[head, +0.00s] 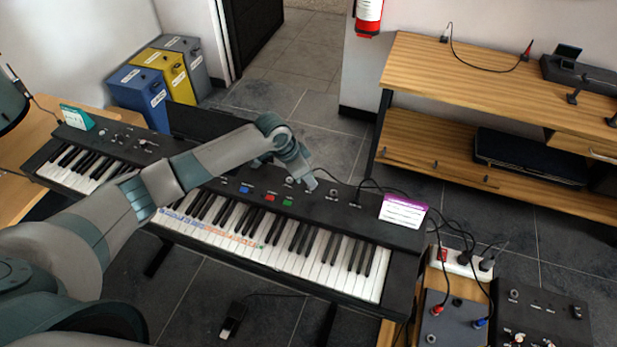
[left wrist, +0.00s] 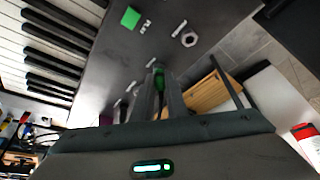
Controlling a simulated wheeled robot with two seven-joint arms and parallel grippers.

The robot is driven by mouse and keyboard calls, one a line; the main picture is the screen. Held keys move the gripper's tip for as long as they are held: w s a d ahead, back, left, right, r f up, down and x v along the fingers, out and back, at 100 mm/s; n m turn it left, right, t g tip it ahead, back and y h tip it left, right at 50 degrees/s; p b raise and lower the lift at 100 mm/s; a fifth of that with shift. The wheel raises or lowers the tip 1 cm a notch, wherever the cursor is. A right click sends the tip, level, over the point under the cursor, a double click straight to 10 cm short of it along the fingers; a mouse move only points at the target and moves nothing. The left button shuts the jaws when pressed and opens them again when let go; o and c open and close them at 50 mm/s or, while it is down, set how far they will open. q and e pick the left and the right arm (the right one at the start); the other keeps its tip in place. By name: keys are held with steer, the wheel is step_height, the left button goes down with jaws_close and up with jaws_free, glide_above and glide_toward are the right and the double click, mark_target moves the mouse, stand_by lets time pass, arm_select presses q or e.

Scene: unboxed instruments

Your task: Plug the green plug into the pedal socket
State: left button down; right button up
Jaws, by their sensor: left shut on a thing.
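My left gripper (head: 311,183) is over the back part of the nearer keyboard's (head: 225,240) black panel, its fingers pointing down. In the left wrist view its fingers (left wrist: 160,92) are shut on the green plug (left wrist: 158,76), of which only a green part shows between them. In the head view the plug is hidden by the gripper. A round metal socket with a hex nut (left wrist: 189,39) is on the panel, ahead of the fingers and to their right, apart from the plug. Its label is too small to read, so I cannot tell if it is the pedal socket.
The panel has coloured buttons, including a green one (head: 289,202), and a purple-topped card (head: 403,211) at its right end. Black cables run behind it. A second keyboard (head: 95,150) stands at left. A power strip (head: 461,262) and pedal boxes (head: 540,315) are at lower right.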

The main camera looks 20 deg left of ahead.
arm_select(q)
steer(key=shift+s+f, duration=0.15)
steer(key=shift+f, duration=0.05)
steer(key=c, duration=1.9)
jaws_free()
steer(key=shift+o, duration=1.2)
steer(key=shift+f, duration=0.1)
steer(key=shift+r, duration=0.2)
steer(key=b+v, duration=0.5)
steer(key=v, duration=1.2)
steer(key=shift+w, duration=0.2)
steer(key=shift+s, duration=0.1)
